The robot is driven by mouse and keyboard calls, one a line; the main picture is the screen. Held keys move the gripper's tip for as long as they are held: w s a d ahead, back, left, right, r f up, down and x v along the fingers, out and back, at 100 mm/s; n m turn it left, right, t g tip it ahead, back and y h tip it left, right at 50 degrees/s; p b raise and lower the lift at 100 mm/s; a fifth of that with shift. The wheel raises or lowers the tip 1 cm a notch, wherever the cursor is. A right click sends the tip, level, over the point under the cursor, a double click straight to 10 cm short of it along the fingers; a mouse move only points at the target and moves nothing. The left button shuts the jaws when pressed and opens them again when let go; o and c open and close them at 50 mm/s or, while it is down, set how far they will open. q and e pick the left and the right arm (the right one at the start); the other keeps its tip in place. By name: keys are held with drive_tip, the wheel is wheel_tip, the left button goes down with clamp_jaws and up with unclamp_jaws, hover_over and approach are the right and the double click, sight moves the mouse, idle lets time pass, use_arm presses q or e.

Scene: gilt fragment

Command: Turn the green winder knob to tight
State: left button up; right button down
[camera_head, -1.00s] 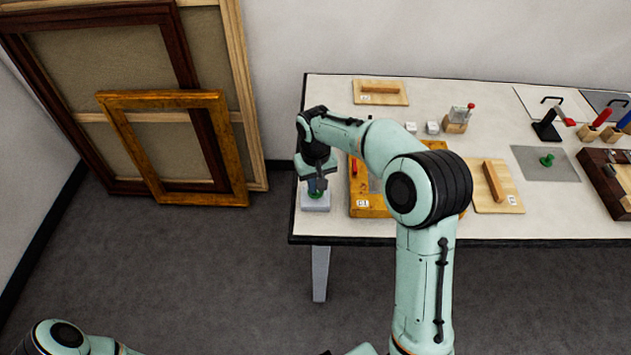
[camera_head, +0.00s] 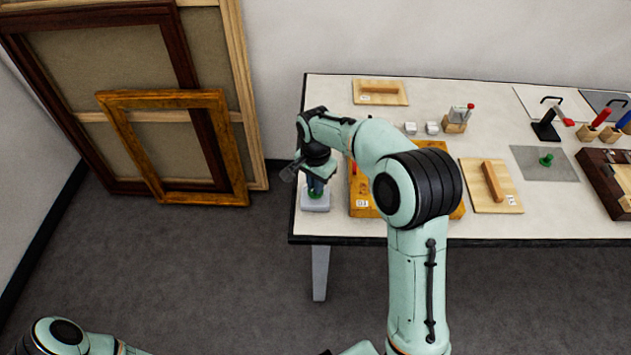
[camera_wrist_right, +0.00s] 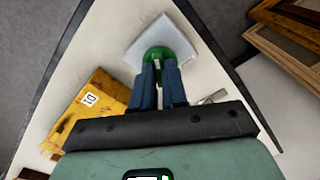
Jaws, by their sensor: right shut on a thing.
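The green winder knob (camera_wrist_right: 158,53) sits on a pale grey square base (camera_wrist_right: 178,28) at the table's left front corner. In the head view the base (camera_head: 316,203) shows below my right gripper (camera_head: 316,190), with only a little green of the knob visible. My right gripper points down, and its two blue fingers (camera_wrist_right: 157,75) are shut on the knob in the right wrist view. The fingers hide part of the knob. I cannot read any tight mark. My left gripper is not in view; only part of my left arm shows at the lower left.
A golden frame marked 01 (camera_head: 362,203) lies just right of the base, partly behind my right arm. Picture frames (camera_head: 232,150) lean on the wall at left.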

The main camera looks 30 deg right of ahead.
drive_tip(key=m, duration=0.6)
drive_tip(key=shift+w+r+p, duration=0.1)
drive_tip(key=shift+r+p, duration=0.05)
drive_tip(key=shift+p, duration=0.15)
drive_tip(key=m, duration=0.4)
drive_tip(key=m+p, duration=0.1)
drive_tip(key=m, duration=0.1)
drive_tip(key=shift+m, duration=0.4)
drive_tip(key=m+p, duration=0.1)
drive_tip(key=m, duration=0.3)
drive_tip(key=shift+m, duration=1.1)
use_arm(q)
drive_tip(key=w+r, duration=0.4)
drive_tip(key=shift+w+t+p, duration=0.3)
use_arm(e)
drive_tip(key=shift+m, duration=2.1)
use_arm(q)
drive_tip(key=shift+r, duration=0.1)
use_arm(e)
drive_tip(key=c, duration=1.2)
unclamp_jaws()
drive_tip(key=shift+o, duration=0.2)
